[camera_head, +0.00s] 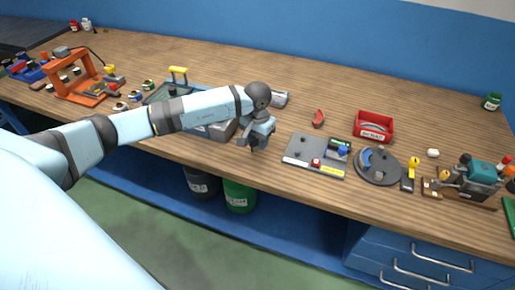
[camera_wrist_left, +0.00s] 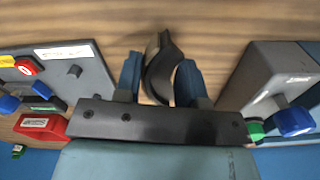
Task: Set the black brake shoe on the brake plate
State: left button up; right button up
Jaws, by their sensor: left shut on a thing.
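The black brake shoe (camera_wrist_left: 160,68) is a dark curved piece. In the left wrist view it stands between the two blue fingers of my left gripper (camera_wrist_left: 159,82), which is shut on it. In the head view my left gripper (camera_head: 254,146) hangs over the bench near its front edge, and the shoe is hardly visible there. The brake plate (camera_head: 378,168) is a dark round disc at the front right of the bench, with small posts and a blue curved piece on its left part. My gripper is well to the left of it. My right gripper is not in view.
A grey panel (camera_head: 302,158) with a red button lies between my gripper and the brake plate. A red bin (camera_head: 374,128) and a red curved piece (camera_head: 318,118) lie behind. A grey box (camera_head: 215,132) is left of my gripper. A yellow-topped tool (camera_head: 411,172) stands right of the plate.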

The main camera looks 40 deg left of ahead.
aim_at(257, 155)
pick_arm(q)
notch_tip(257, 155, down, 4)
jog(key=shift+f, duration=0.1)
jog(key=shift+f, duration=0.15)
jog(key=o, duration=1)
